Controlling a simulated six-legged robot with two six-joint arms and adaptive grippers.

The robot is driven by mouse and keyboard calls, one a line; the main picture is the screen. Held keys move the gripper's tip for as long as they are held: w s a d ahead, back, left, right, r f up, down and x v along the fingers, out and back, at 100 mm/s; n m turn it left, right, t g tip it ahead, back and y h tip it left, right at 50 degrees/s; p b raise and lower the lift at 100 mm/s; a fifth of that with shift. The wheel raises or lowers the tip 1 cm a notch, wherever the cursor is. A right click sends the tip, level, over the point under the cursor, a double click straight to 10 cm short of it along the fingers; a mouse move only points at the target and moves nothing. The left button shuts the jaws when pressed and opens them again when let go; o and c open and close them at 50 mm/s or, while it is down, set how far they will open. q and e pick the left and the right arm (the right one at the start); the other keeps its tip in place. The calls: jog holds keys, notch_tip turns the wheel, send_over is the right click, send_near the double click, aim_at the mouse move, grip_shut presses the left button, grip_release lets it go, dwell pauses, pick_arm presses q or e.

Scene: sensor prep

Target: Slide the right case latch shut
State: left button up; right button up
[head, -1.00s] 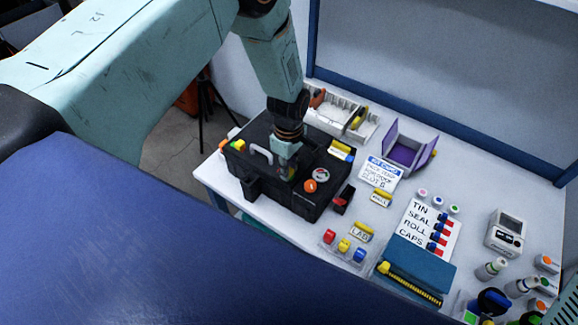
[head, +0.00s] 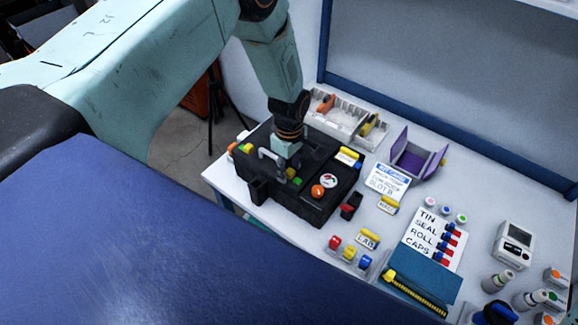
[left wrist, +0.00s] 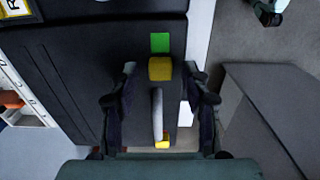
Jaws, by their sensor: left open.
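The black case (head: 310,205) stands closed at the left end of the table. The right case latch, a yellow block (left wrist: 160,69), sits beside a green patch (left wrist: 160,43) on the case edge. The green also shows in the head view (head: 297,181). A grey handle (head: 270,158) lies between this latch and the other latch (head: 240,148), at the left. My left gripper (left wrist: 160,100) is open, its fingers on both sides of the yellow block and handle end. In the head view it (head: 288,168) partly hides the right latch. Contact cannot be told. My right gripper is not in view.
An orange knob (head: 317,191) and a round dial (head: 329,180) stand up from the case lid. A white bin (head: 340,119) and a purple holder (head: 412,158) stand behind. Labels, caps and bottles crowd the table to the right.

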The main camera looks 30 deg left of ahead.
aim_at(290, 171)
pick_arm(q)
notch_tip(290, 171, up, 12)
dwell(0.6)
dwell(0.4)
